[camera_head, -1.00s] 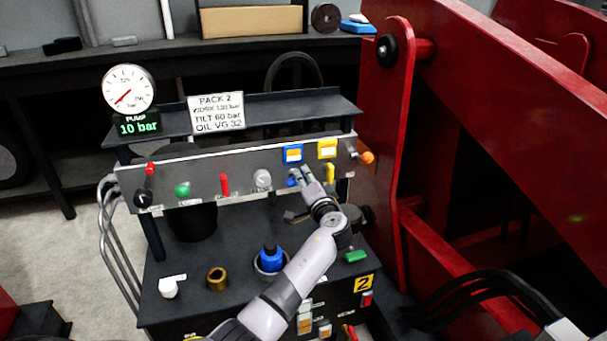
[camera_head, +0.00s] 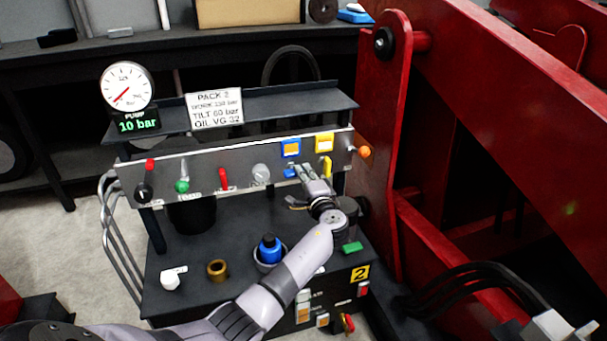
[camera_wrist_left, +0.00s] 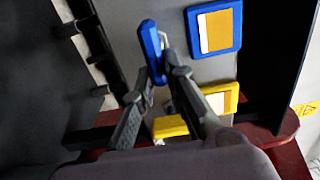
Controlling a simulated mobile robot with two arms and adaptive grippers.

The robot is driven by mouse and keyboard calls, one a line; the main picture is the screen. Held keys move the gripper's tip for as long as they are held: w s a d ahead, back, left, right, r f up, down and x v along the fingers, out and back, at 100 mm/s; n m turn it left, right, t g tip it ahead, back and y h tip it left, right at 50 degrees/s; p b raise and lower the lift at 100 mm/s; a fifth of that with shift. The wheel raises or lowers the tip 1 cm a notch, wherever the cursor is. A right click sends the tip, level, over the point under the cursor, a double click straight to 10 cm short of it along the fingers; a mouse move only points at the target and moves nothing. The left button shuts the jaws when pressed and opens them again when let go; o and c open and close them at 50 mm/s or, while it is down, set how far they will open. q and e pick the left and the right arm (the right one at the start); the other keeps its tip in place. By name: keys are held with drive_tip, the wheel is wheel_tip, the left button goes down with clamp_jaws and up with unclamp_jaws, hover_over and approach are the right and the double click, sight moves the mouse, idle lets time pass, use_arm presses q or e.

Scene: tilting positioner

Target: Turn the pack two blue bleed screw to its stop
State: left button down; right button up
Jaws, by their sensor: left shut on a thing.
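The pack two panel (camera_head: 205,180) is a grey strip with a row of coloured controls. The blue bleed screw (camera_head: 290,173) sits near its right end, below a blue-framed tag (camera_head: 291,148). My left gripper (camera_head: 299,172) is at the screw, partly hiding it in the head view. In the left wrist view, the blue screw's flat handle (camera_wrist_left: 152,48) stands between the fingertips, and my left gripper (camera_wrist_left: 158,82) is shut on it. The blue-framed tag (camera_wrist_left: 214,30) also shows there. My right gripper is in neither view.
A yellow control (camera_head: 327,172) stands close on the right, under a yellow-framed tag (camera_head: 324,143); an orange knob (camera_head: 365,152) is farther right. A blue bottle (camera_head: 270,249) and brass ring (camera_head: 217,269) stand below. The gauge display (camera_head: 138,122) reads 10 bar. Red steelwork (camera_head: 390,110) rises at right.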

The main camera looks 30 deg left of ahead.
use_arm(q)
drive_tip(key=shift+f, duration=0.15)
drive_tip(key=c, duration=1.6)
unclamp_jaws()
drive_tip(key=v, duration=1.2)
